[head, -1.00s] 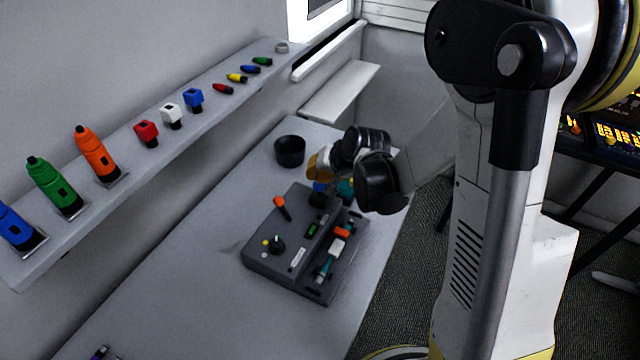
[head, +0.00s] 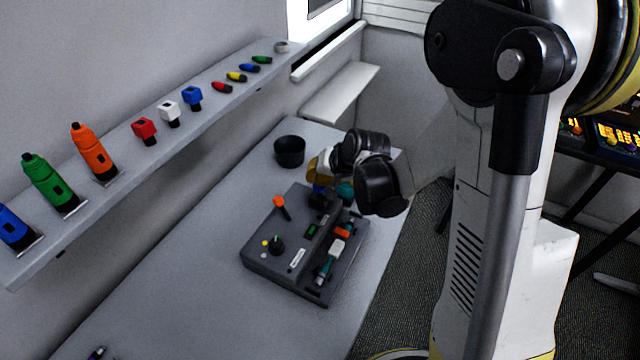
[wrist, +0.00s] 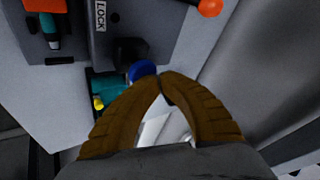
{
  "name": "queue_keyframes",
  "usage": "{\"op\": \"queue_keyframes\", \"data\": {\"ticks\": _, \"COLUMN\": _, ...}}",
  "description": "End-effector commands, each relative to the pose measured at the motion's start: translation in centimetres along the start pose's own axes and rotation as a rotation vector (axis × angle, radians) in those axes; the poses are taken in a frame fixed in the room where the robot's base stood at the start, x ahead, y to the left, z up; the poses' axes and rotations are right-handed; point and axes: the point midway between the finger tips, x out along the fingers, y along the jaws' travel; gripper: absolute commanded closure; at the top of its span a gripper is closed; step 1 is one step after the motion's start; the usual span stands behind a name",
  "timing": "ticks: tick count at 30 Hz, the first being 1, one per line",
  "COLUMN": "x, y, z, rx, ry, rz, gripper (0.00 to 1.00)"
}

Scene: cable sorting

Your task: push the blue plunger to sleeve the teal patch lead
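The blue plunger (wrist: 143,70) shows its round blue end in the wrist view, right at the tips of my gripper (wrist: 160,82). The two tan fingers have their tips together, with nothing seen between them. The tips look close to or against the plunger; I cannot tell if they touch. In the head view the plunger (head: 319,189) is a small blue spot beside my gripper (head: 318,172). The teal patch lead (head: 328,263) lies in the grey fixture (head: 262,262) by a white part and an orange clamp (head: 342,233). A teal piece (wrist: 112,84) also shows beside the plunger.
The fixture carries an orange-tipped lever (head: 282,206) and a black knob (head: 276,244). A black cup (head: 290,151) stands behind it on the table. A wall shelf (head: 120,165) at left holds coloured tools and connectors. The table's left front is mostly clear.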

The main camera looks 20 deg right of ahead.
Motion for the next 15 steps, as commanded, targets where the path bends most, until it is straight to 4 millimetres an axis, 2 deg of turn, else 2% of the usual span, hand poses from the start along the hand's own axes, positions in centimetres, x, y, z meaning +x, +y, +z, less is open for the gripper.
{"op": "queue_keyframes", "data": {"ticks": 15, "x": 0.55, "y": 0.29, "z": 0.31, "rx": 0.0, "ry": 0.0, "rz": 0.0, "gripper": 1.0}}
